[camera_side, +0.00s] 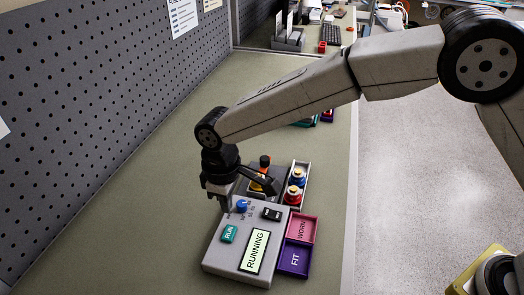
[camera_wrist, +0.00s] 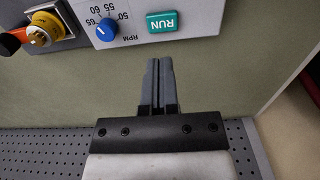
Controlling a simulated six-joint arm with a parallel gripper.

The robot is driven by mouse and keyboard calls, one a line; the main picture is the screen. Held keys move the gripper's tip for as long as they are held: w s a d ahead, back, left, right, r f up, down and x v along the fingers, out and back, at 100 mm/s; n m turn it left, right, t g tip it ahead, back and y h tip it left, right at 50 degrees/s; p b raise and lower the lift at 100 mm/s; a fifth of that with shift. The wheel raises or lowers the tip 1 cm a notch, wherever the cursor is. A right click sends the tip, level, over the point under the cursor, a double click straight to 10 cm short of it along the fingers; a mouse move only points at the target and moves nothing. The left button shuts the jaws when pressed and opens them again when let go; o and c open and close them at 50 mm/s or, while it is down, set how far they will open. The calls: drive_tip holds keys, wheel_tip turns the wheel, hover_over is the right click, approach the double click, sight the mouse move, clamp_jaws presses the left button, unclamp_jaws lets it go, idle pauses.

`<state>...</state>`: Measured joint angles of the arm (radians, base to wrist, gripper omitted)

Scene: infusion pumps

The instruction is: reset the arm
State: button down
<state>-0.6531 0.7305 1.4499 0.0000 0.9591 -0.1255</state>
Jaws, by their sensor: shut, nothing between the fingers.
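My gripper (camera_wrist: 160,64) is shut and empty in the wrist view. Its fingertips are near the edge of the pump, below the green RUN button (camera_wrist: 163,22). In the side view my gripper (camera_side: 222,205) hangs over the left back edge of the grey pump box (camera_side: 218,256). The pump's display (camera_side: 257,251) reads RUNNING. A blue RPM dial (camera_wrist: 106,29) sits beside the RUN button. I cannot tell whether the fingers touch the pump.
A pink WORN tray (camera_side: 302,228) and a purple FIT tray (camera_side: 294,259) stand right of the pump. A rack with red-and-blue capped pieces (camera_side: 296,183) is behind them. A pegboard (camera_side: 100,90) rises on the left. The bench's left front (camera_side: 130,230) is clear.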

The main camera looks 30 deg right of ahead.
drive_tip(key=s+d+r+m+t, duration=0.1)
drive_tip(key=s+d+m, duration=0.2)
drive_tip(key=d, duration=0.9)
drive_tip(key=s+d+r+m+t, duration=0.1)
drive_tip(key=s+d+m, duration=0.2)
drive_tip(key=d, duration=1)
drive_tip(key=s+d+f+m, duration=0.1)
drive_tip(key=s+d+m, duration=0.2)
drive_tip(key=s+d, duration=0.4)
drive_tip(key=shift+s+d+f+t, duration=0.2)
drive_tip(key=shift+s+t, duration=0.1)
drive_tip(key=shift+s, duration=0.25)
